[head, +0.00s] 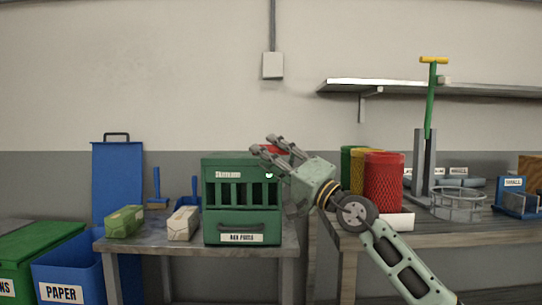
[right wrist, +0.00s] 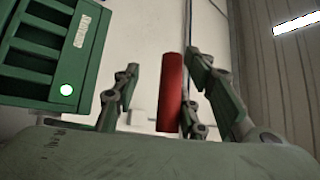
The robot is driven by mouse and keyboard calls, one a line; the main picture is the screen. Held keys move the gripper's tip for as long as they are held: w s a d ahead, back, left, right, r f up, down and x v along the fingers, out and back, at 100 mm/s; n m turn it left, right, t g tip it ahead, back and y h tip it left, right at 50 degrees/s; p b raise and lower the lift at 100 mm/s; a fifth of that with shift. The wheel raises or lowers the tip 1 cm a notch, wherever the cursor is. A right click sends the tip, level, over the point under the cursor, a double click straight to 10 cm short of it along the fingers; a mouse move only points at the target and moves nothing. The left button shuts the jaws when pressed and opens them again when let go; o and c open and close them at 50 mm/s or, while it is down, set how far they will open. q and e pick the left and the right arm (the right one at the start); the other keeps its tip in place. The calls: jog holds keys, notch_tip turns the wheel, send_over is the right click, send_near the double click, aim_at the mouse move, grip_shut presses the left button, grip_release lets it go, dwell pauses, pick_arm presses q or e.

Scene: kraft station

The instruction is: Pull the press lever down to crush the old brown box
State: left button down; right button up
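The green box press (head: 241,202) stands on the left table, with a slotted front and a drawer labelled "BOX PRESS". A red lever handle (head: 274,149) shows at its upper right, partly covered by my right gripper (head: 261,144). In the right wrist view the red handle (right wrist: 170,92) stands between the two spread fingers of my right gripper (right wrist: 158,95), with gaps on both sides. The press (right wrist: 55,50) fills that view's upper left. I cannot make out a brown box inside the dark slots. My left gripper is out of view.
A green packet (head: 123,221) and a beige packet (head: 183,223) lie left of the press. Green and blue bins (head: 66,281) stand at lower left. Mesh cups (head: 384,182), a tall green tool with a yellow grip (head: 431,95) and a wire ring are on the right table.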

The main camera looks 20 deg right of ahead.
jog(key=shift+r, duration=0.1)
jog(key=shift+s+d, duration=0.15)
jog(key=v, duration=1.1)
jog(key=shift+s+d, duration=0.2)
jog(key=shift+s, duration=0.05)
